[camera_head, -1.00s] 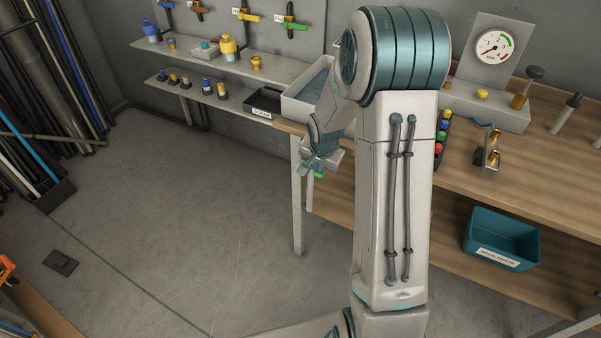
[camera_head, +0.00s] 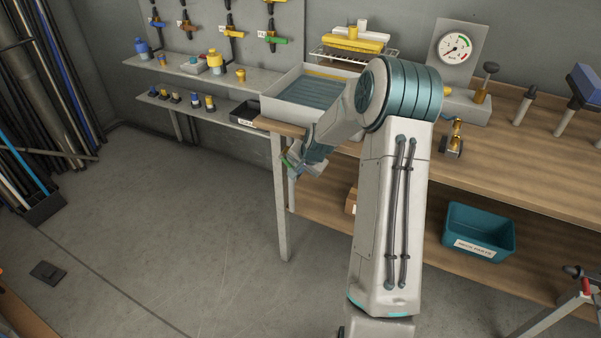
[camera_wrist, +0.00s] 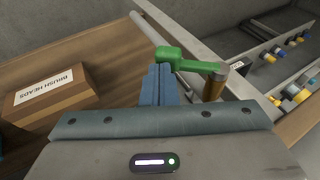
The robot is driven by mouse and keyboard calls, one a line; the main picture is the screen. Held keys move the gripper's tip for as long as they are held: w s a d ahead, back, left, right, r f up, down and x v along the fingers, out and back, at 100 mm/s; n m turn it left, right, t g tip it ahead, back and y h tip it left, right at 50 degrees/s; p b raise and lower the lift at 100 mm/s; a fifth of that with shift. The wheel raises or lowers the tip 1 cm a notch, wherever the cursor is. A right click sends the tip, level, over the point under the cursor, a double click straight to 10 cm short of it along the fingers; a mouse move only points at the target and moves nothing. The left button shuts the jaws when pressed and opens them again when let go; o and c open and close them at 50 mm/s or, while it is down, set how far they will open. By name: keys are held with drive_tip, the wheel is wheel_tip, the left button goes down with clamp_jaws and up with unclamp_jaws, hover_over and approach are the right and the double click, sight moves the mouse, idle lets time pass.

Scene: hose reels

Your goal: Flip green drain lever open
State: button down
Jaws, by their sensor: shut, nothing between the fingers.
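The green drain lever (camera_wrist: 190,65) is in the upper middle of the wrist view, with a rounded thick end on the left. Its right end meets a brass fitting (camera_wrist: 215,82) under the grey wash tray (camera_wrist: 212,58). My gripper (camera_wrist: 158,72) is shut and empty, and its blue fingertips are at the lever's near side, by the thick end. I cannot tell if they touch. In the head view my gripper (camera_head: 291,162) is low beside the left end of the bench, where a bit of the green lever (camera_head: 287,161) shows. My wrist hides the rest.
The tray (camera_head: 276,106) stands on the wooden bench (camera_head: 500,160), whose leg (camera_head: 281,200) is below my gripper. A brush heads box (camera_wrist: 48,95) sits left in the wrist view.

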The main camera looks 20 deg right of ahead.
sight(288, 166)
drive_tip(key=f+b, duration=0.1)
drive_tip(key=a+f+b, duration=0.1)
drive_tip(key=b, duration=0.1)
drive_tip(key=w+f+b, duration=0.1)
drive_tip(key=f, duration=0.1)
drive_tip(key=shift+a, duration=0.2)
drive_tip(key=shift+w+a+f+b, duration=0.1)
drive_tip(key=shift+w+a+b, duration=0.1)
drive_tip(key=shift+b, duration=0.2)
drive_tip(key=shift+d+r, duration=0.1)
drive_tip(key=shift+r, duration=0.1)
drive_tip(key=shift+r+p, duration=0.5)
drive_tip(key=shift+r, duration=0.2)
